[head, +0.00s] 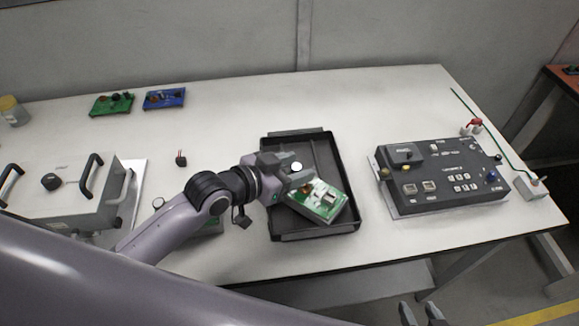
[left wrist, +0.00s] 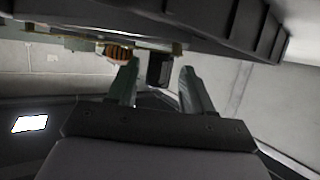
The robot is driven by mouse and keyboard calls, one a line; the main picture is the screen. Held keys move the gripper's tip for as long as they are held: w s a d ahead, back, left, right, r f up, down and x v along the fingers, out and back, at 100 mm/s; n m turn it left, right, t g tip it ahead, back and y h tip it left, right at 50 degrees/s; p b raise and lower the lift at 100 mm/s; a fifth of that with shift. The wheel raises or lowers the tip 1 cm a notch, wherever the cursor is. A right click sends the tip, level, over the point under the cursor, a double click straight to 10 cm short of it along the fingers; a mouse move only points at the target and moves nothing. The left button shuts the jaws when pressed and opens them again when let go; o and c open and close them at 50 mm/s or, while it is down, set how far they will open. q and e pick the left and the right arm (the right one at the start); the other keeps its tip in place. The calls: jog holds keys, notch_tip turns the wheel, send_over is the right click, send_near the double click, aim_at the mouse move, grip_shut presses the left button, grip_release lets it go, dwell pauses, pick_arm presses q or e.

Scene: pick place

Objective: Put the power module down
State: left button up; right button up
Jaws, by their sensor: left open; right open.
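The power module (head: 318,201), a green circuit board on a pale grey block, is in the black tray (head: 319,236), turned at an angle in its front right part. I cannot tell whether it lies fully flat. My left gripper (head: 297,184) is open at the module's left end, low over the tray. In the left wrist view, the left gripper's fingers (left wrist: 160,82) stand apart, with the module's underside or edge and a copper coil (left wrist: 118,52) just beyond them. My right gripper (head: 421,313) is open and empty at the bottom edge of the head view.
A dark control box (head: 440,178) with buttons stands right of the tray. A grey handled fixture (head: 65,190) stands at the left. Green (head: 112,104) and blue (head: 164,98) boards lie at the back left. The table between tray and control box is clear.

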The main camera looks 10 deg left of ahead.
pick_arm(q)
jog(key=v, duration=1.2)
jog(key=shift+r, duration=0.2)
